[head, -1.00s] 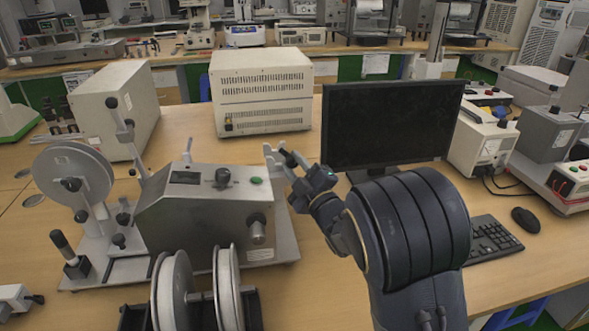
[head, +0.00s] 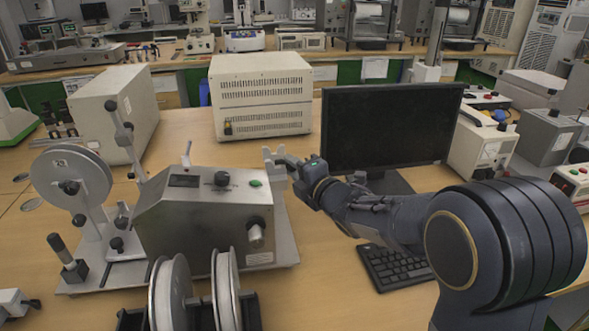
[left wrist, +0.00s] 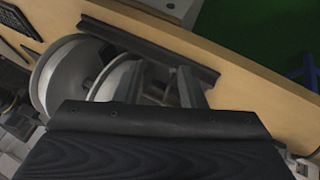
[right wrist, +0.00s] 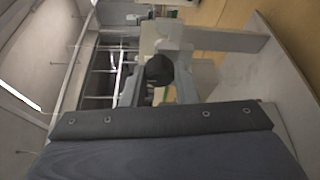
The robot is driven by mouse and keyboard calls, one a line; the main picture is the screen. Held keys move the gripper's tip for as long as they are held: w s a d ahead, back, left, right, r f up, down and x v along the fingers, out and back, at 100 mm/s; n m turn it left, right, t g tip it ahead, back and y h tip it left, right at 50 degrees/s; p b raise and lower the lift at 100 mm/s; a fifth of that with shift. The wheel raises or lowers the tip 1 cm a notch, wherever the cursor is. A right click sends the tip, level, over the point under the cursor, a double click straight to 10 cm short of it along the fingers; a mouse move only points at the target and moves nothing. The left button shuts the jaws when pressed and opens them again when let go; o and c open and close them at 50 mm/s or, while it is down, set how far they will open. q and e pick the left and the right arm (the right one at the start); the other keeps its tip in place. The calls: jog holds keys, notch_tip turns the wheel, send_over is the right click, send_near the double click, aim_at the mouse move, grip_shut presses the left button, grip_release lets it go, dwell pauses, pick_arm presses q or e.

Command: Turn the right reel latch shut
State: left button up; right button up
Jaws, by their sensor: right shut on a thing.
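The grey winding machine (head: 205,215) stands on the table at the left. A pale upright bracket (head: 273,160) rises at its back right corner. My right gripper (head: 291,163) is at this bracket, to the right of the machine. In the right wrist view, it is shut on a dark round latch knob (right wrist: 159,70), with a grey finger on either side and a pale bracket behind. The latch's exact angle cannot be told. My left gripper (left wrist: 160,88) shows only in the left wrist view, with its fingers apart and empty, in front of the front reels (left wrist: 72,72).
A black monitor (head: 390,125) stands close to the right of my right gripper, with a keyboard (head: 400,265) in front. A beige box (head: 262,95) stands behind the machine. A large reel (head: 72,180) stands at the left. Some bare table lies between machine and keyboard.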

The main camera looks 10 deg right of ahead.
dwell(0.4)
jog(key=o, duration=1)
jog(key=v, duration=0.7)
jog(key=shift+s+d, duration=0.15)
jog(key=shift+s, duration=0.2)
